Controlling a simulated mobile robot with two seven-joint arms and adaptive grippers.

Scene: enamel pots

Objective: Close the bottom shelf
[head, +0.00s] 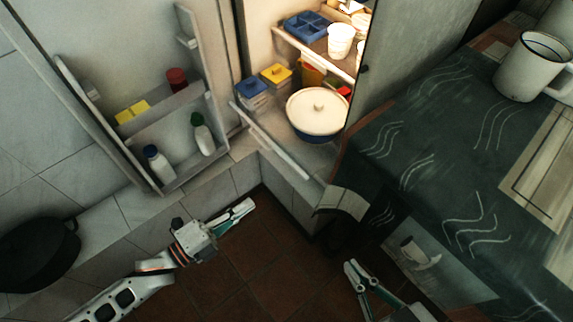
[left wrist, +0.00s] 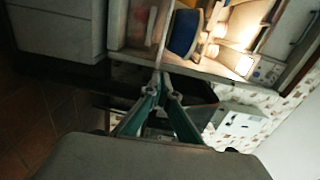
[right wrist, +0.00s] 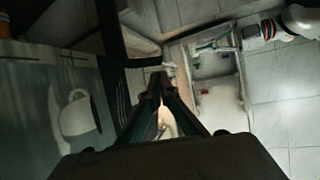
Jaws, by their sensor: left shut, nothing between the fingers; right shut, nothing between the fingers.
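The bottom shelf (head: 275,145) of the open fridge shows in the head view as a clear pane with a pale front bar, jutting out of the cabinet. A blue pot with a cream lid (head: 318,112) stands on it. My left gripper (head: 248,206) is shut and empty, below and in front of the shelf's bar, apart from it. Its fingertips also show in the left wrist view (left wrist: 162,78), with the lit fridge interior beyond. My right gripper (head: 352,268) is shut and empty, low beside the counter. Its tips also show in the right wrist view (right wrist: 154,80).
The fridge door (head: 145,110) stands open at the left with bottles on its racks. An upper shelf (head: 315,50) holds a blue tray and white cups. A cloth-covered counter (head: 440,150) with an enamel mug (head: 533,68) fills the right. Tiled floor (head: 260,260) is free between.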

